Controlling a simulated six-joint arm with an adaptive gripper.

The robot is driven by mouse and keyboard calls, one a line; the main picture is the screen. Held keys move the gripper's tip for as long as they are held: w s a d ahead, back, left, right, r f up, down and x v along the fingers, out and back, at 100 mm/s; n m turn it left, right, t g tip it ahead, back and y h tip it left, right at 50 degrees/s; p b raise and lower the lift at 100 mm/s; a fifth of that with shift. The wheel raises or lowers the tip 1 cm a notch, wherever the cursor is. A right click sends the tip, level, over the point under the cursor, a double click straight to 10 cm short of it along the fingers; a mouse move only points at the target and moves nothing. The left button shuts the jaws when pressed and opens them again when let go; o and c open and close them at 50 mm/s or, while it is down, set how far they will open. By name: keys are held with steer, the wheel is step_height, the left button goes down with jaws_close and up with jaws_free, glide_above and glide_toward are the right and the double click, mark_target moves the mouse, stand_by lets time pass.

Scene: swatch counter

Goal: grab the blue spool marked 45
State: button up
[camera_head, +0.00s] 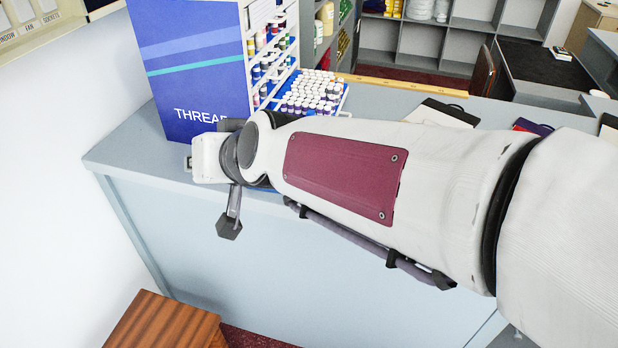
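A thread display with a blue side panel (195,60) stands on the counter. Its tray and shelves (343,97) hold many small spools with white tops (310,92), some with blue, purple or dark sides. No number is readable, so I cannot tell which one is the blue spool marked 45. My gripper (229,226) is at the left end of my arm, in front of the display and by the counter's front edge. One dark finger hangs down past the edge. The rest is mostly hidden by my wrist, and I see nothing held.
The grey counter (135,140) has a bare stretch left of the display. Black-and-white folders (440,113) lie to the right behind my arm. A wooden stool or box (165,325) stands below at front left. Shelves (410,40) are at the back.

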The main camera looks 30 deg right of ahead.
steer(key=w+d+m+t+h, duration=0.2)
steer(key=w+m+t+h, duration=0.15)
steer(key=w, duration=0.75)
steer(key=w+d+f+m+g+h, duration=0.2)
steer(key=w+d+f+m+h, duration=0.3)
steer(key=d+f, duration=0.1)
steer(key=d+f+m+g+h, duration=0.1)
steer(key=f+h, duration=0.1)
steer(key=s+d+f+m+g+h, duration=0.1)
steer(key=d+f, duration=0.1)
steer(key=s+d+f+m+g+h, duration=0.1)
steer(key=f+h, duration=0.1)
steer(key=f, duration=0.1)
steer(key=shift+s+d+g+h, duration=0.25)
steer(key=shift+d+g+h, duration=0.1)
steer(key=s+d+f+m+g+h, duration=0.1)
steer(key=s+f+g+h, duration=0.3)
steer(key=s, duration=0.4)
steer(key=shift+d+f+m+g, duration=0.2)
steer(key=shift+f+m+g, duration=0.2)
steer(key=shift+g, duration=0.3)
steer(key=shift+x, duration=1.3)
